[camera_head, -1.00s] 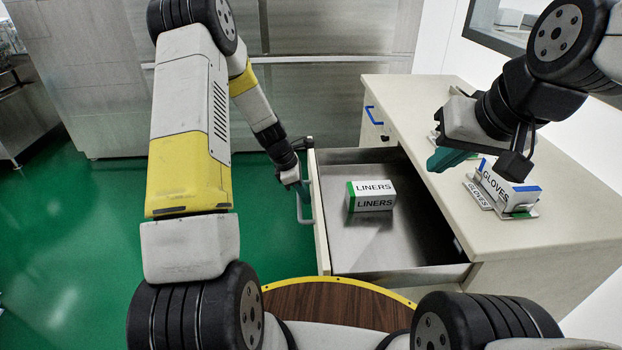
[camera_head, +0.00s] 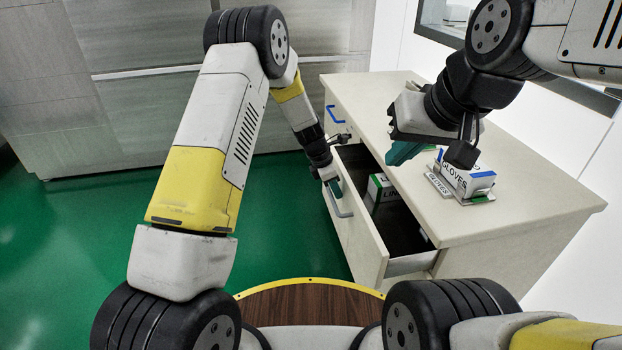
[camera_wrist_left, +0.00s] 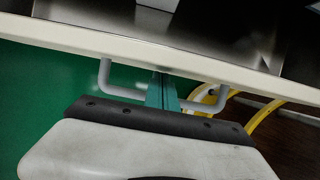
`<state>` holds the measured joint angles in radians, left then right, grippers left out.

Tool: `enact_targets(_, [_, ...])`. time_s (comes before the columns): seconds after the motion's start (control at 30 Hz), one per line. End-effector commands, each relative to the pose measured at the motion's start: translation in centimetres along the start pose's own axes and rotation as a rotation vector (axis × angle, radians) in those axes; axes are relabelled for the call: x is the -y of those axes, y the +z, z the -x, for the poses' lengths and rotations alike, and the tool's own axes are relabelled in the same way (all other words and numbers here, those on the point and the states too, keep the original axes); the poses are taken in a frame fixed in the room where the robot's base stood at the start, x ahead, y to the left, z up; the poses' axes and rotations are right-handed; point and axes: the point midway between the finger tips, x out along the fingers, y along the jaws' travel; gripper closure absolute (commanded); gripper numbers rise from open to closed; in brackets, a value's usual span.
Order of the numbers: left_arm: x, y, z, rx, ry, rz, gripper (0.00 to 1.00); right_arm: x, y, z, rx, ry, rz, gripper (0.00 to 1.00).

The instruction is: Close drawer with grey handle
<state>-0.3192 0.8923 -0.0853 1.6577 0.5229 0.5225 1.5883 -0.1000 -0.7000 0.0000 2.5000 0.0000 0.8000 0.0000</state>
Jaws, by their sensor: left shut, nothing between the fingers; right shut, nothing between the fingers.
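The drawer (camera_head: 369,243) with the grey handle (camera_head: 337,203) stands partly open from the cabinet in the head view. Inside it is a liners box (camera_head: 379,190), partly hidden by the countertop. My left gripper (camera_head: 336,187) is shut and empty at the drawer front, beside the grey handle. In the left wrist view, its teal fingertips (camera_wrist_left: 161,92) lie between the two posts of the grey handle (camera_wrist_left: 119,91), at or very near the drawer front (camera_wrist_left: 180,57). My right gripper (camera_head: 398,155) is shut and empty above the countertop.
The cabinet top (camera_head: 540,190) carries a gloves box (camera_head: 465,177) in a holder, close to my right gripper. A blue handle (camera_head: 336,114) is on the cabinet front farther back. Green floor (camera_head: 100,240) is clear at the left.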

Motion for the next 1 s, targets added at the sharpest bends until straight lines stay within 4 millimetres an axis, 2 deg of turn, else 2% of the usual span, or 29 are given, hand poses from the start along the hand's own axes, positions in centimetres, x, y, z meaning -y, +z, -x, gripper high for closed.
enact_targets(0.03, [0.1,1.6,-0.6,0.001,0.000,-0.008,1.00,0.0,0.0,0.0,0.000,0.000,0.000,1.00])
enact_targets(0.1, [0.1,3.2,-1.3,0.000,0.000,-0.008,1.00,0.0,0.0,0.0,0.000,0.000,0.000,1.00])
enact_targets(0.4, [0.1,8.5,-3.4,0.001,0.001,-0.004,1.00,0.0,0.0,0.0,0.000,0.000,0.000,1.00])
enact_targets(0.7, [-0.1,10.7,-4.2,0.001,0.001,-0.001,1.00,0.0,0.0,0.0,0.000,0.000,0.000,1.00])
enact_targets(1.0, [0.0,10.8,-4.3,0.000,0.001,0.000,1.00,0.0,0.0,0.0,0.000,0.000,0.000,1.00])
